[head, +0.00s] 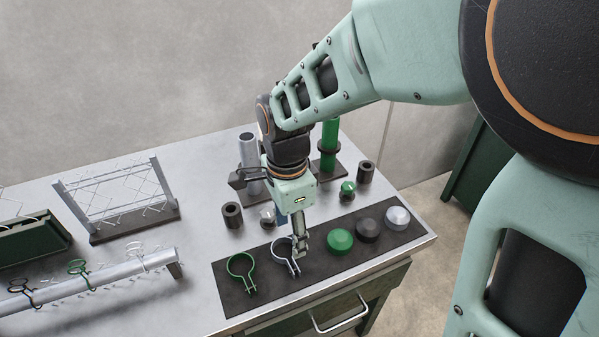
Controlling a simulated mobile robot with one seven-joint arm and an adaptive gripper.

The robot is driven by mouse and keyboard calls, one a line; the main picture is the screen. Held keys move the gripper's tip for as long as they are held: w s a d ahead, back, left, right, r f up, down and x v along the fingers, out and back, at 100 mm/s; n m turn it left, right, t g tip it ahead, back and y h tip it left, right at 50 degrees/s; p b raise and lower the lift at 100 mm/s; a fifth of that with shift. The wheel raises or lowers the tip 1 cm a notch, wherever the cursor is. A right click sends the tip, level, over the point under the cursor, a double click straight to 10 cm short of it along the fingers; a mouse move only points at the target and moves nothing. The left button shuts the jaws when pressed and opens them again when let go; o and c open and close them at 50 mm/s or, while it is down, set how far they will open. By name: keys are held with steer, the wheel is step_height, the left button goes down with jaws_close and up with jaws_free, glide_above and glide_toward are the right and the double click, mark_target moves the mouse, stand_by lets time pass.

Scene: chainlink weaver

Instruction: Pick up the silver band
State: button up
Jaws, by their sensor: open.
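The silver band (274,254) is an open ring with two clamp ends. It lies on the dark mat (262,296) at the front of the workbench, just right of a matching green band (233,268). My gripper (302,250) points down right at the silver band, its fingers over or beside the band's right side. It is open. The fingers hide part of the band's right edge, and I cannot tell whether they touch it.
A green cap (340,240), a black cap (368,229) and a silver cap (398,217) sit on the mat to the right. Behind stand a dark cylinder (232,215) and a green post (329,145). A rail with hooks (100,281) lies left.

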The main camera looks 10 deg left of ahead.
glide_above(292, 265)
steer(key=f, duration=0.5)
steer(key=shift+w+a+f, duration=0.15)
steer(key=shift+w+f, duration=0.05)
steer(key=shift+w, duration=0.05)
steer(key=f, duration=0.4)
steer(key=shift+s+d+f, duration=0.15)
steer(key=shift+s+d, duration=0.05)
steer(key=shift+s, duration=0.15)
steer(key=shift+f, duration=0.45)
steer(key=shift+c, duration=0.7)
steer(key=c, duration=1.1)
steer(key=shift+w+r, duration=0.1)
steer(key=shift+c, duration=0.2)
